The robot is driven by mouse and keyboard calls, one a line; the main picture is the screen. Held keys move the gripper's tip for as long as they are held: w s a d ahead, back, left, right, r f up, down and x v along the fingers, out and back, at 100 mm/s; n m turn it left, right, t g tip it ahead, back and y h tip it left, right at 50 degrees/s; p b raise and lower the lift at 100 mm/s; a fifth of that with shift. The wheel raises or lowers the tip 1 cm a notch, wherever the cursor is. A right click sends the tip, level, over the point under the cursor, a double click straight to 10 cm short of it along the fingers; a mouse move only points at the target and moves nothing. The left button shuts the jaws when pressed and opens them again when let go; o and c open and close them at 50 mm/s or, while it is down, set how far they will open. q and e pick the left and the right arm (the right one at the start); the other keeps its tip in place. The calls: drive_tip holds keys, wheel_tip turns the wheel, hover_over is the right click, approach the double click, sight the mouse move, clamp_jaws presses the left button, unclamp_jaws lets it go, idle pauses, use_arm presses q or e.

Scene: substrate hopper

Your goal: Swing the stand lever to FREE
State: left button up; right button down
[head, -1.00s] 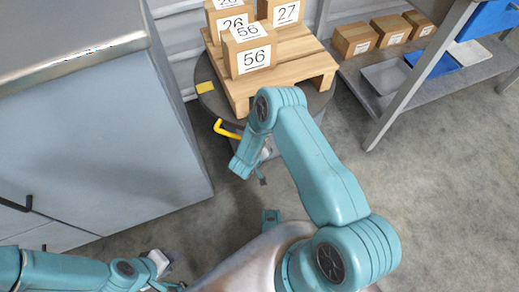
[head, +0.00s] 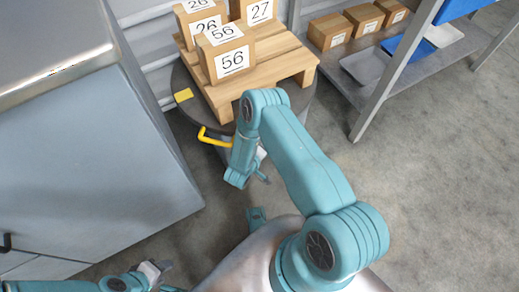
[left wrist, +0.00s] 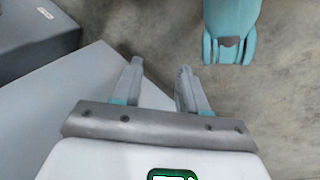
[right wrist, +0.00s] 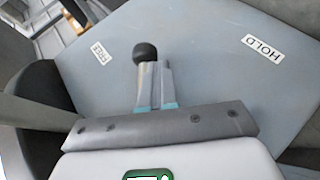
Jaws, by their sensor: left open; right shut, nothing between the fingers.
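In the right wrist view a black ball knob (right wrist: 145,52), the lever's end, stands out from a blue-grey panel (right wrist: 205,55). A FREE label (right wrist: 101,53) is left of it and a HOLD label (right wrist: 263,47) is farther off to the right. The knob is nearer FREE. My right gripper (right wrist: 156,66) is shut and empty, its tips just below the knob; I cannot tell whether they touch it. The rest of the lever is hidden. My left gripper (left wrist: 161,68) is open and empty, and shows low in the head view (head: 158,270).
A round dark stand (head: 187,78) carries a wooden pallet (head: 270,68) with numbered boxes (head: 232,62). A yellow handle (head: 213,140) juts from the stand. A grey cabinet (head: 90,160) is at left, a shelf rack (head: 365,105) at right. Open floor (head: 430,190) lies at the lower right.

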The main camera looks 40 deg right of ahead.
use_arm(q)
drive_tip(key=shift+w+a+f+t+b, duration=0.1)
drive_tip(key=shift+w+f+t+b, duration=0.05)
drive_tip(key=shift+w+f+b, duration=0.3)
drive_tip(key=shift+w+a+f+t+b, duration=0.1)
drive_tip(key=shift+w+f+t+b, duration=0.1)
drive_tip(key=shift+f+b, duration=0.35)
use_arm(e)
drive_tip(key=shift+s+d+r+n+h, duration=0.1)
drive_tip(key=shift+d+r+n+h, duration=0.2)
drive_tip(key=shift+h, duration=0.4)
drive_tip(key=shift+d+r+n+h, duration=0.2)
drive_tip(key=shift+d+r+h, duration=0.15)
drive_tip(key=shift+h, duration=0.35)
use_arm(q)
drive_tip(key=shift+f, duration=0.1)
use_arm(e)
drive_tip(key=shift+d, duration=0.1)
use_arm(q)
drive_tip(key=shift+f, duration=0.1)
use_arm(e)
drive_tip(key=shift+f, duration=0.1)
